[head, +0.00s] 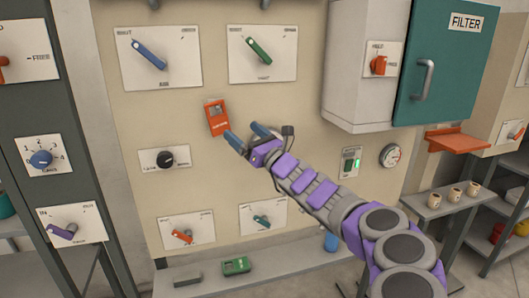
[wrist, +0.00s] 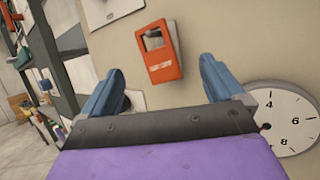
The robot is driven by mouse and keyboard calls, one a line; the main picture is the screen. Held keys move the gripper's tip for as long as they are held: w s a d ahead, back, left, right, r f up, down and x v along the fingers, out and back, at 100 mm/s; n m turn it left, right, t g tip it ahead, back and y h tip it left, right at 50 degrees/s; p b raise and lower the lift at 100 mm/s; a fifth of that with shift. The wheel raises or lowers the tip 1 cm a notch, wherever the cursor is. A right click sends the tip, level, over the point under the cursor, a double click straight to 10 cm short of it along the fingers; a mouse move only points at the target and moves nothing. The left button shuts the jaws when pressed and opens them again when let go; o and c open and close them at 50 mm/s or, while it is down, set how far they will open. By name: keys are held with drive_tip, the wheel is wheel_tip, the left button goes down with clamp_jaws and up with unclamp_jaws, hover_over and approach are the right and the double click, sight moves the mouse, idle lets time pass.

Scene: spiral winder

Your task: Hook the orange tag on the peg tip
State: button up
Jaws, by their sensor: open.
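The orange tag (head: 217,118) is upright against the beige panel in the head view, a little left of my gripper (head: 246,134). In the wrist view the tag (wrist: 163,66) appears beyond and between the two blue fingers of my gripper (wrist: 160,72). The fingers are spread and hold nothing. The tag looks apart from both fingers. I cannot clearly make out the peg or its tip, nor whether the tag hangs on it.
The beige panel carries a blue lever (head: 149,55), a green lever (head: 258,50) and a black knob (head: 166,159). A teal FILTER door (head: 444,68) juts out at upper right. In the wrist view a white numbered dial (wrist: 288,112) is close to the right finger.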

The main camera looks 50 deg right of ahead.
drive_tip(key=v, duration=0.8)
drive_tip(key=shift+b, duration=0.35)
drive_tip(key=shift+w, duration=0.1)
